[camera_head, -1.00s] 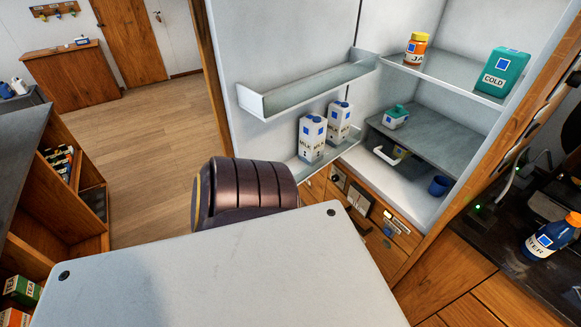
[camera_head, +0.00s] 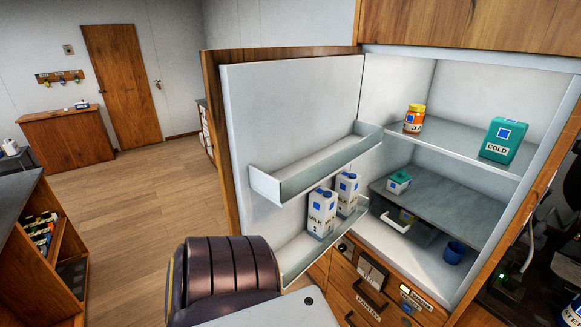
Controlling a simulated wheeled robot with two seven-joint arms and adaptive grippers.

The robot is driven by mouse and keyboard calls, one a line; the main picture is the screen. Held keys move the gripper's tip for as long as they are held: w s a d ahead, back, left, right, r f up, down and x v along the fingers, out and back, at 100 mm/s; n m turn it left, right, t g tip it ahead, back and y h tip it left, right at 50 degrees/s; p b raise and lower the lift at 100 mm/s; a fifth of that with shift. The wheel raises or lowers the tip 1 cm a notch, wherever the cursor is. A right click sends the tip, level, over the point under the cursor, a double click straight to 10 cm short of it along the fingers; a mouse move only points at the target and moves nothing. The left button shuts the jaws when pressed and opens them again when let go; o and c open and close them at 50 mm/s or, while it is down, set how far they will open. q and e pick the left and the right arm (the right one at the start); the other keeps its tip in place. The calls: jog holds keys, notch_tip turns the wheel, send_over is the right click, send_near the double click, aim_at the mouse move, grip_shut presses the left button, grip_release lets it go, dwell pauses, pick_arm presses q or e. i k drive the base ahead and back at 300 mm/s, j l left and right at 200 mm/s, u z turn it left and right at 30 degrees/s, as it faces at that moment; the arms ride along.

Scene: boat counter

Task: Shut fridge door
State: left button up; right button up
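The fridge door (camera_head: 285,105) stands wide open on the left of the fridge, its white inner side facing me. Its upper shelf (camera_head: 318,168) is empty, and its lower shelf (camera_head: 300,252) holds two milk cartons (camera_head: 321,213) (camera_head: 347,191). The open fridge (camera_head: 475,85) holds an orange-lidded jar (camera_head: 414,120), a teal box marked COLD (camera_head: 503,140), a small green-lidded container (camera_head: 398,182) and a blue cup (camera_head: 455,252). A dark rounded part of my own arm is at the bottom, in front of the door's lower left. Neither gripper is in view.
Wooden drawers (camera_head: 365,300) are below the fridge. A dark counter with a blue bottle (camera_head: 574,311) is at the lower right. A wooden shelf unit (camera_head: 62,245) stands at the left. The wooden floor (camera_head: 140,215) between it and the door is clear.

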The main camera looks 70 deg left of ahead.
aim_at(284, 125)
jog(key=k+j, duration=0.1)
jog(key=j, duration=0.2)
jog(key=k+j+u, duration=0.1)
jog(key=j, duration=0.55)
jog(key=j+u, duration=0.35)
jog(key=j, duration=1.55)
